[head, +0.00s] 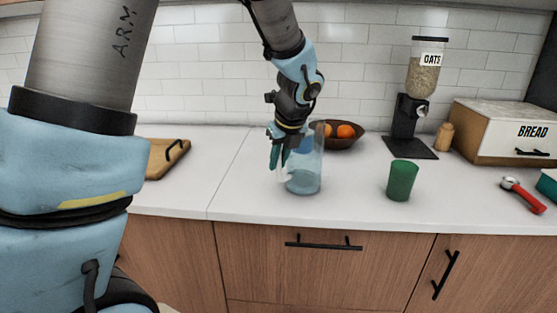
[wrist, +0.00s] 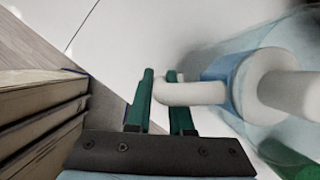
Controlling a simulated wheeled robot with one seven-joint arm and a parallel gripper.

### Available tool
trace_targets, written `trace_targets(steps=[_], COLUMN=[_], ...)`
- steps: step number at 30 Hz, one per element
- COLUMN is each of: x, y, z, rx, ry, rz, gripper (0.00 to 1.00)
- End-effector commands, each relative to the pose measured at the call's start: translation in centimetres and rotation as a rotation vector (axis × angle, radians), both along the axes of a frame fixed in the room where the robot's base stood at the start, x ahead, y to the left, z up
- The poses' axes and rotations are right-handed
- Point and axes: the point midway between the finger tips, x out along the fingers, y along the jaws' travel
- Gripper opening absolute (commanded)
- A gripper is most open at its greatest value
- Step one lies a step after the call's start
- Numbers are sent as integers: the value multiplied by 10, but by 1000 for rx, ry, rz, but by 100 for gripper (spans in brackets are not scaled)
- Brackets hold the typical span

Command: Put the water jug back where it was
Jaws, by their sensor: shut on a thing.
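The water jug (head: 305,180) is clear and bluish, and it stands upright at the counter, left of the green cup. I cannot tell whether its base touches the counter or hovers just above it. My gripper (head: 277,160) is at the jug's left side. In the wrist view, the green fingers of my gripper (wrist: 161,78) are shut on the jug's white handle (wrist: 195,93). The jug's clear body (wrist: 235,60) fills the right of that view. My gripper and wrist hide part of the jug's top in the head view.
A green cup (head: 402,180) stands right of the jug. Behind are a fruit bowl (head: 345,142), an oats dispenser (head: 408,125) and a bread box (head: 490,140). A red-handled utensil (head: 523,195) lies far right. A wooden board (head: 165,160) is left. The white counter (head: 235,185) between board and jug is clear.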

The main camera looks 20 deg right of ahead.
Motion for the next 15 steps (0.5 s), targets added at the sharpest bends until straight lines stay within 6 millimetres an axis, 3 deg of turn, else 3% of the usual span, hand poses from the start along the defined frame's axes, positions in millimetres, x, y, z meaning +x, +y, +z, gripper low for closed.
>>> trace_targets(steps=[3, 4, 11, 15], x=[0, 0, 0, 0], y=[-1, 0, 0, 0], z=[0, -1, 0, 0], rx=[-2, 0, 0, 0], ry=[-1, 0, 0, 0], rz=[0, 0, 1, 1], gripper=[0, 23, 49, 50])
